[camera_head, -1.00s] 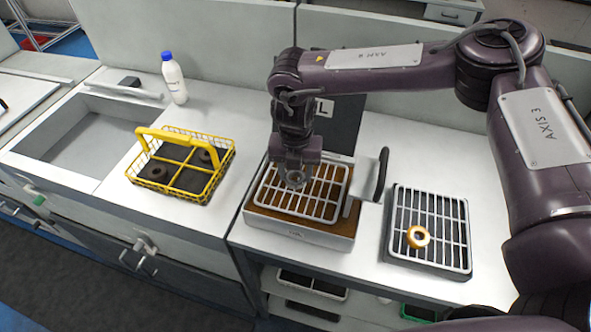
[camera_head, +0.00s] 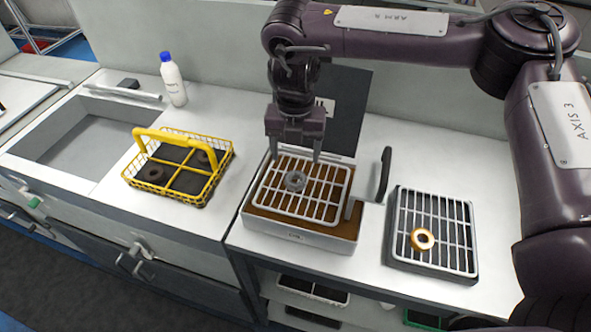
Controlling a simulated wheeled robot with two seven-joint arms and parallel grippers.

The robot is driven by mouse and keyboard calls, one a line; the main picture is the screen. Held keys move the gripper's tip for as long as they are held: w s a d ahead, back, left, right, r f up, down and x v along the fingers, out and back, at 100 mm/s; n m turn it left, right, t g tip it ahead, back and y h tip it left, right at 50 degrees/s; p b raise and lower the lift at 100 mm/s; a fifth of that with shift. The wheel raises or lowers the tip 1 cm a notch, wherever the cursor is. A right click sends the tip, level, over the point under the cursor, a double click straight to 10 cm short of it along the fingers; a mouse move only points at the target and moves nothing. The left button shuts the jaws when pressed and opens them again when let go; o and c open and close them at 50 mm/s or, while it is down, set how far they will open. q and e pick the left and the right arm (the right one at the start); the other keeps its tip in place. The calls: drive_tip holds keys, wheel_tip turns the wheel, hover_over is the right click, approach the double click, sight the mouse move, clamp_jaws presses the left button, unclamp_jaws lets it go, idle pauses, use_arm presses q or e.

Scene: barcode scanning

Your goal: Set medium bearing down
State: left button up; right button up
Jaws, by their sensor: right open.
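A grey ring-shaped bearing (camera_head: 295,182) lies on the light metal grate (camera_head: 325,211) of the brown-filled box, near the grate's middle. My right gripper (camera_head: 295,156) is open and empty above and just behind this bearing, its fingers pointing down and apart from it. A gold-rimmed bearing (camera_head: 422,240) lies on the dark tray with a light rack (camera_head: 462,268) at the right. Dark bearings (camera_head: 153,173) sit in compartments of the yellow wire basket (camera_head: 188,203) at the left. My left gripper is out of view.
A white bottle with a blue cap (camera_head: 173,80) stands behind the basket. A dark upright panel (camera_head: 350,105) stands behind the box, and a dark upright handle (camera_head: 384,175) rises at its right. A sink (camera_head: 85,140) is at the far left.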

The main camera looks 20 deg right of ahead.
wheel_tip(320, 180, up, 5)
drive_tip(key=shift+f, duration=0.1)
idle(0.6)
